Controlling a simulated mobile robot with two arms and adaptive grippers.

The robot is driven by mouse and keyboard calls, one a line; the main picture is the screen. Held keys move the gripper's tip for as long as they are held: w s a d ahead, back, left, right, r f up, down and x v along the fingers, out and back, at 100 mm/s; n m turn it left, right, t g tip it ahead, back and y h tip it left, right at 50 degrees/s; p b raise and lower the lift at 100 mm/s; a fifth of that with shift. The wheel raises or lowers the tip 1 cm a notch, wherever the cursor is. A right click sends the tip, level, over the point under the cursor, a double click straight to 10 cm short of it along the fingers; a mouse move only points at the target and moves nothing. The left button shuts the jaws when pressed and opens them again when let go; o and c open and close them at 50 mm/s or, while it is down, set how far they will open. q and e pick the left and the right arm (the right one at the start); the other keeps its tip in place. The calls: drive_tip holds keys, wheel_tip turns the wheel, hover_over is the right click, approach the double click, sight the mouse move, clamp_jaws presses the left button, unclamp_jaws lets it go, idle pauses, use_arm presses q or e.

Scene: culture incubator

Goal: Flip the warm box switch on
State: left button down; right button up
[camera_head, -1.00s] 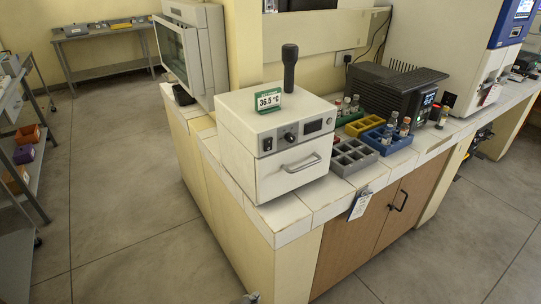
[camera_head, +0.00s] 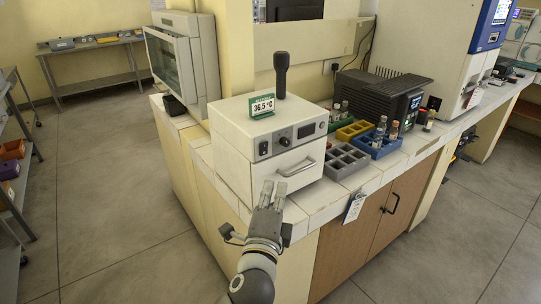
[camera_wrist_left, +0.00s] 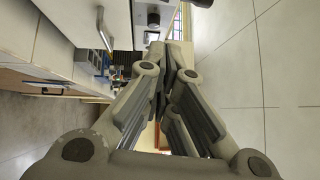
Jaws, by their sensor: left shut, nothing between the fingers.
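The warm box (camera_head: 228,147) is a white box on the corner of the counter, with a 36.5 °C sign (camera_head: 262,106) on top. Its small black switch (camera_head: 263,148) is at the left of the front panel, beside a knob (camera_head: 284,141) and a display (camera_head: 306,131). I cannot tell which way the switch is set. My left gripper (camera_head: 273,186) is shut and empty, in front of and below the switch, apart from it. In the left wrist view the shut fingers (camera_wrist_left: 163,62) show, with the box front (camera_wrist_left: 116,22) at upper left. My right gripper is not in view.
A handle (camera_head: 297,168) sticks out of the box front. Grey (camera_head: 347,161), blue (camera_head: 378,148) and yellow (camera_head: 353,130) racks stand to its right, some with vials. A black device (camera_head: 376,98) is behind them. The floor (camera_head: 130,220) left of the counter is clear.

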use_arm(q)
drive_tip(key=p, duration=0.2)
approach(264, 149)
drive_tip(key=w+d+r, duration=0.1)
drive_tip(key=w+d, duration=0.2)
drive_tip(key=d, duration=0.3)
drive_tip(key=shift+w+a+r+p, duration=0.1)
drive_tip(key=shift+w+a+p, duration=0.2)
drive_tip(key=shift+w+a, duration=0.45)
drive_tip(key=shift+w+a+r+p, duration=0.1)
drive_tip(key=shift+w+a+p, duration=0.3)
drive_tip(key=shift+w, duration=0.5)
drive_tip(key=shift+a, duration=0.1)
drive_tip(key=shift+w+a+r, duration=0.2)
drive_tip(key=shift+w+r, duration=0.1)
drive_tip(key=shift+s+f, duration=0.1)
